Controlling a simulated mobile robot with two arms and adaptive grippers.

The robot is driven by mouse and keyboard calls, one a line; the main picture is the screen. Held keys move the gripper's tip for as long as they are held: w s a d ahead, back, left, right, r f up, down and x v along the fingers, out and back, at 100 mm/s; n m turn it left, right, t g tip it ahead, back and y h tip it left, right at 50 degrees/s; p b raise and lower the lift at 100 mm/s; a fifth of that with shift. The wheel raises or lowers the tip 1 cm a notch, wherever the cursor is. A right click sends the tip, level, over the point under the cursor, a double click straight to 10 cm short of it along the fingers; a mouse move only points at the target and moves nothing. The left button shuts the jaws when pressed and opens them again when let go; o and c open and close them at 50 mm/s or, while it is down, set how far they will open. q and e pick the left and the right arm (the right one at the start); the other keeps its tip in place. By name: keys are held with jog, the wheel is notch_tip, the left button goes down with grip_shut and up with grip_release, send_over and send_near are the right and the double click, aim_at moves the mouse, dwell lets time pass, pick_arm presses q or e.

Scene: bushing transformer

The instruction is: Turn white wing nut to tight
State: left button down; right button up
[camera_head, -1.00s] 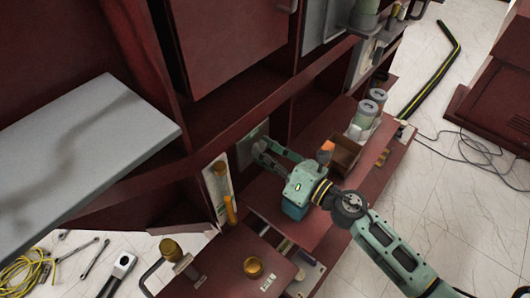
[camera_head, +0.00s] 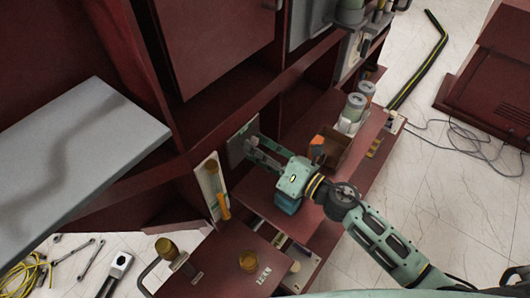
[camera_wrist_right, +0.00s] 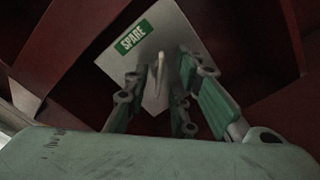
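The white wing nut (camera_wrist_right: 160,75) shows in the right wrist view as a slim pale piece, seen nearly edge-on. It stands in front of a grey plate (camera_wrist_right: 176,36) with a green SPARE label (camera_wrist_right: 132,38). The same plate shows in the head view (camera_head: 236,152) on the dark red cabinet. My right gripper (camera_wrist_right: 161,84) is open, one finger on each side of the nut, with a small gap on both sides. In the head view the right gripper (camera_head: 250,149) reaches the plate; the nut is hidden there. My left gripper is not in view.
A brown open box (camera_head: 334,152) and grey-capped cylinders (camera_head: 353,108) stand on the shelf behind the gripper. A white panel with an orange-yellow handle (camera_head: 213,185) is left of the plate. A grey shelf top (camera_head: 75,150) fills the left. Tools lie on the floor.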

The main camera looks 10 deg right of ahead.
jog(key=v, duration=1.2)
jog(key=shift+w, duration=0.1)
